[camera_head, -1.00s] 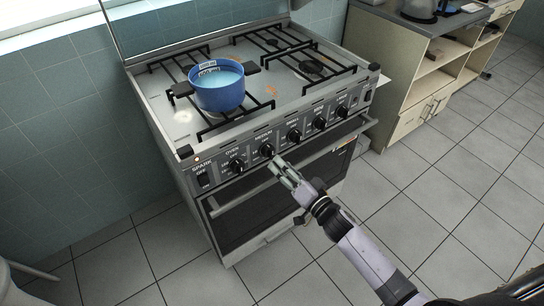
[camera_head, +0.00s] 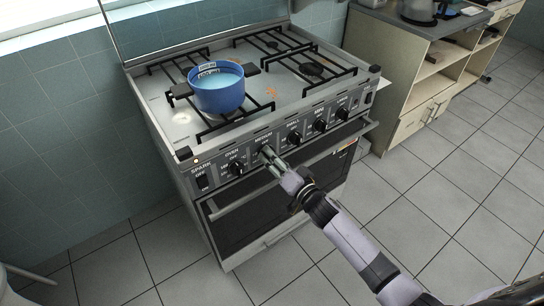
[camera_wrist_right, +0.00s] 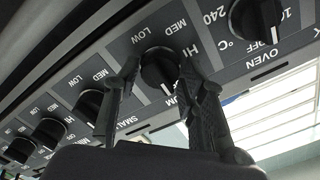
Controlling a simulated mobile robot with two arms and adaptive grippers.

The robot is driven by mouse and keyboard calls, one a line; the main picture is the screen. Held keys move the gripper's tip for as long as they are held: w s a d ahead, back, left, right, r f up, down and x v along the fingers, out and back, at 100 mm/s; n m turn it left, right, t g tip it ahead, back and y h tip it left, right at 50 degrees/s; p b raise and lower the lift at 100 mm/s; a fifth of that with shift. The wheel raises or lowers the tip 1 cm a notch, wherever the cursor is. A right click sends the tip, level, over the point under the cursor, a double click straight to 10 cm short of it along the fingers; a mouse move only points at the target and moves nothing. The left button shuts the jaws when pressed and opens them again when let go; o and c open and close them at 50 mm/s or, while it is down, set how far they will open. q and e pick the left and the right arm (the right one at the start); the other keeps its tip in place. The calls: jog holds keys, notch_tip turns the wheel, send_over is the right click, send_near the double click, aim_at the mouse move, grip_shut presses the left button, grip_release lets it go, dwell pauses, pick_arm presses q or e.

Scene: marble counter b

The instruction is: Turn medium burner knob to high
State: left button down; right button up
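The medium burner knob (camera_wrist_right: 160,70) is black and round, on the dark front panel (camera_wrist_right: 236,78) of the stove. In the right wrist view it sits between the two fingers of my right gripper (camera_wrist_right: 158,78). The fingers are apart, one on each side, with a small gap on the left; I cannot tell if the right finger touches. In the head view my right gripper (camera_head: 267,156) is at the panel and mostly hides this knob. HI, MED and LOW labels surround the knob. My left gripper is not in view.
The oven knob (camera_head: 237,168) is just left of the gripper, and the small burner knob (camera_head: 294,139) is to the right. The oven handle (camera_head: 300,165) runs below. A blue pot (camera_head: 218,98) of liquid stands on the left burners. The floor in front is clear.

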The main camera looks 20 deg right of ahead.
jog(key=c, duration=0.4)
jog(key=shift+c, duration=0.2)
jog(key=shift+w, duration=0.2)
jog(key=n, duration=0.3)
